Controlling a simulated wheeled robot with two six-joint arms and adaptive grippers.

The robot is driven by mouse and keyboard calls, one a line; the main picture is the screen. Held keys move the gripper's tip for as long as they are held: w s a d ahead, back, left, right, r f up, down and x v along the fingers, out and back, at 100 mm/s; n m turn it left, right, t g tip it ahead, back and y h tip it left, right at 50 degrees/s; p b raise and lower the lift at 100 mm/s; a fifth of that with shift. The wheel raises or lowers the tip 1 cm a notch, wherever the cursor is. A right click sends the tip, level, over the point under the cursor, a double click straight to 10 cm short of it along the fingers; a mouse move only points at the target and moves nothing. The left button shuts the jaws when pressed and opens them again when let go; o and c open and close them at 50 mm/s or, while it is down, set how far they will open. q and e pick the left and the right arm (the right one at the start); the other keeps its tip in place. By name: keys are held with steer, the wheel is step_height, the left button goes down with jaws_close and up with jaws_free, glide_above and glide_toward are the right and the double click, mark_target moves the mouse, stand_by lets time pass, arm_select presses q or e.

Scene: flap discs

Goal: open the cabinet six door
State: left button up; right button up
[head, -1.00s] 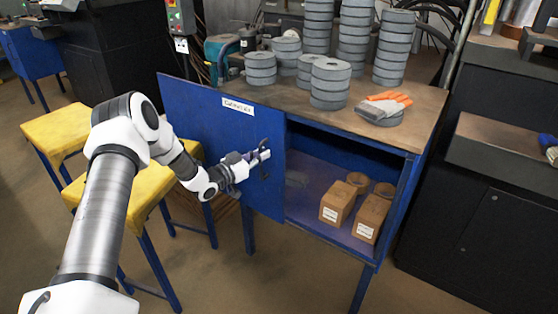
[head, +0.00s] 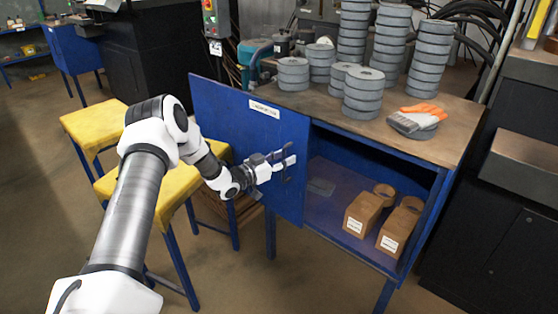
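The blue cabinet door (head: 235,125) carries a white label whose words are too small to read surely. The door stands to the left of the uncovered cabinet opening. A dark upright handle (head: 288,173) is near the door's right edge. My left gripper (head: 287,157) is at this handle, its pale fingers overlapping it in the picture. Whether the fingers are closed on the handle or only around it is unclear. The cabinet's inside (head: 325,185) shows on the right. My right gripper is not in view.
Inside the cabinet are two brown boxes (head: 362,213) and round brown rolls (head: 384,192). Stacks of grey discs (head: 362,95) and orange-grey gloves (head: 417,121) lie on the top. Yellow stools (head: 95,125) stand at left, close to my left arm. Dark machinery (head: 500,235) stands at right.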

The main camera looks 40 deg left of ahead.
arm_select(q)
steer(key=v, duration=1.1)
steer(key=shift+s, duration=0.4)
steer(key=shift+a, duration=0.15)
